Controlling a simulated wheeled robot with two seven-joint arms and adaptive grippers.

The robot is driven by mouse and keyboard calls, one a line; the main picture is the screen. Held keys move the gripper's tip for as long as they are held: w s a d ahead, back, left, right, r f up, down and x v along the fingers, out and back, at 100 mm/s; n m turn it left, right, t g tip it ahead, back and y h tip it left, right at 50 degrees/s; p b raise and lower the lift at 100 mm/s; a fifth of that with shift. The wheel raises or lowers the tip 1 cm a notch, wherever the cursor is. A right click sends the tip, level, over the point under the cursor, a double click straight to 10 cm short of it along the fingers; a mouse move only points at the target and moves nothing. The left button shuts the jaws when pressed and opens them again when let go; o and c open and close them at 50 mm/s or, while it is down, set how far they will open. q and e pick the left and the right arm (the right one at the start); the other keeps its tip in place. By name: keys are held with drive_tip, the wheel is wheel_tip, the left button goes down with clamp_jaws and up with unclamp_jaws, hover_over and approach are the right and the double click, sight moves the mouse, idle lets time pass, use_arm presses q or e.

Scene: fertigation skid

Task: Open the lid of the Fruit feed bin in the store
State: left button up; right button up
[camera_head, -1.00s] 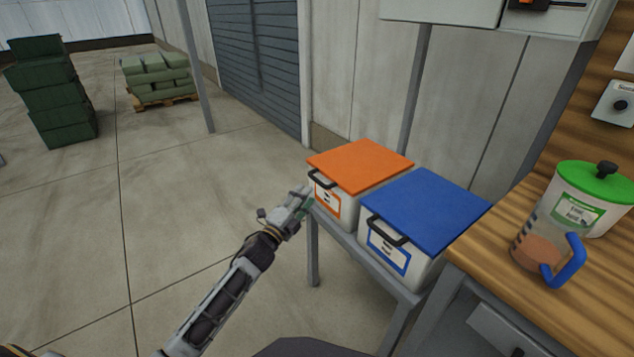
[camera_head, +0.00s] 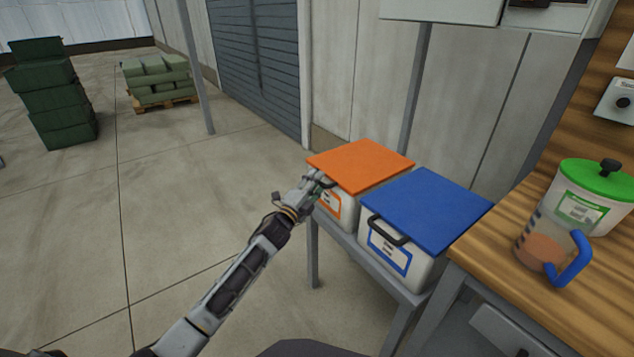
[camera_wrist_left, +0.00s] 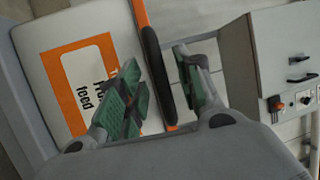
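The Fruit feed bin is a white box (camera_head: 334,204) with a closed orange lid (camera_head: 362,165), on a grey stand. In the left wrist view its orange-framed label (camera_wrist_left: 82,84) ends in "feed", with the word above partly covered by a finger. The lid's black handle (camera_wrist_left: 154,62) runs between the two green-padded fingers of my left gripper (camera_wrist_left: 158,58). The fingers are apart, one on each side of the handle, and I cannot tell whether either touches it. In the head view my left gripper (camera_head: 318,183) is at the bin's front. My right gripper is not in view.
A bin with a blue lid (camera_head: 425,209) stands close beside it on the same stand (camera_head: 368,258). A wooden bench (camera_head: 500,258) on the right holds a jug (camera_head: 545,245) and a green-lidded tub (camera_head: 592,190). The floor to the left is open.

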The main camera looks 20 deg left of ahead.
use_arm(q)
drive_tip(key=shift+w+d+r, duration=0.1)
drive_tip(key=shift+w+d, duration=0.05)
drive_tip(key=shift+w, duration=0.35)
clamp_jaws()
